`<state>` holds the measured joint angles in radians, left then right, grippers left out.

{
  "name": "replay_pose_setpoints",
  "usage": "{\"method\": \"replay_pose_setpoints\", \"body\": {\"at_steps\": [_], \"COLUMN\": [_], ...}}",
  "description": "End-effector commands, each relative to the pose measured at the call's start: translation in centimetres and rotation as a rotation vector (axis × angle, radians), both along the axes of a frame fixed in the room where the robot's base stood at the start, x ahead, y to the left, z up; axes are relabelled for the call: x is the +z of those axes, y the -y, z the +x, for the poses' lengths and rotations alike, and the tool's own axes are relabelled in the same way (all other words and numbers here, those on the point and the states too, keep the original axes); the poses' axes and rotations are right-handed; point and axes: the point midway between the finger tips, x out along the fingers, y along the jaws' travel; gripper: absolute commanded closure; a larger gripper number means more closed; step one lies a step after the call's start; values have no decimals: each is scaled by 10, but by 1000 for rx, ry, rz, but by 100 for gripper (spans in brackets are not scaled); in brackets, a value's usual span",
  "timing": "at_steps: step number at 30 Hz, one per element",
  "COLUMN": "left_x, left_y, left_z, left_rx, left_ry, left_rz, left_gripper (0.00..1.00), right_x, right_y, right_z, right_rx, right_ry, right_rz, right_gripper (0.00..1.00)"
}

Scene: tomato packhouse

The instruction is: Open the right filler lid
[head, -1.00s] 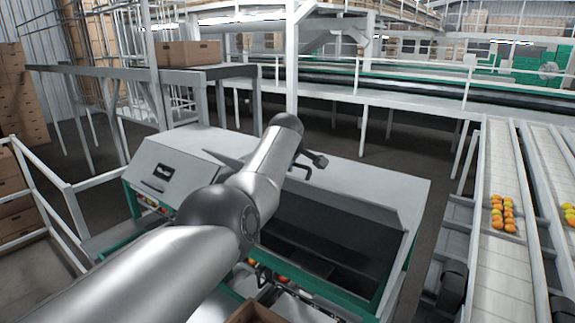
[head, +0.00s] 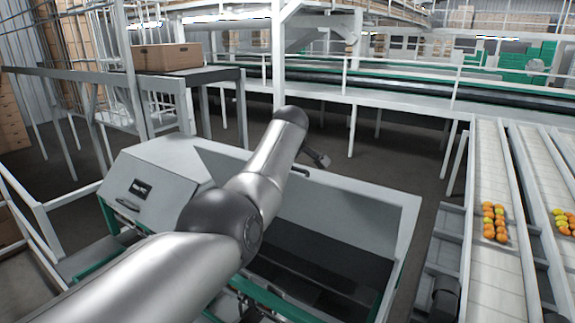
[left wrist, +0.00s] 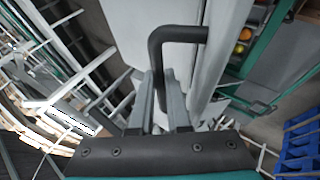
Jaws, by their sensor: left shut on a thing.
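The right filler lid (head: 352,200) is a grey panel standing raised at the back of the right filler, with the dark filler opening (head: 320,262) exposed in front of it. My left arm reaches across the machine from the left, and my left gripper (head: 312,160) is at the lid's upper edge, partly hidden by its own wrist. In the left wrist view, the two fingers of my left gripper (left wrist: 161,105) are shut around the dark bar handle (left wrist: 178,34) beside the grey lid panel (left wrist: 222,50). My right gripper is not in view.
The left filler's grey lid (head: 165,170) is down, with a dark label on it. A cardboard box (head: 166,57) sits on a stand behind. Conveyor lanes with tomatoes (head: 495,222) run at the right. White railings (head: 45,215) stand at the left.

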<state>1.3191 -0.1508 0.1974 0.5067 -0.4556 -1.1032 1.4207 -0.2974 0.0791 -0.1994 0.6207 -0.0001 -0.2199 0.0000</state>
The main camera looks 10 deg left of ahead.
Motion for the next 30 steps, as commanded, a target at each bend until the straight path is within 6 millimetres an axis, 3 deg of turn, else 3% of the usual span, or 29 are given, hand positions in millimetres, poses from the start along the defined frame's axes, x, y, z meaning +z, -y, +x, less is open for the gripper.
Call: {"method": "replay_pose_setpoints", "body": {"at_steps": [11, 12, 15, 30], "left_x": [-5, -5, -5, 2], "left_y": [0, 0, 0, 1], "left_z": [-2, -2, -2, -3], "left_rx": [1, 1, 0, -1], "left_ry": [-13, -13, -12, -5], "left_rz": [2, 2, 2, 2], "left_gripper": [100, 81, 73, 73], "right_x": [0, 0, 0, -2], "right_y": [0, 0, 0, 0], "right_z": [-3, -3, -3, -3], "right_rx": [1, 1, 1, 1], "right_ry": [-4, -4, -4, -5], "right_rz": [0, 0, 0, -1], "right_gripper": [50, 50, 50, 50]}}
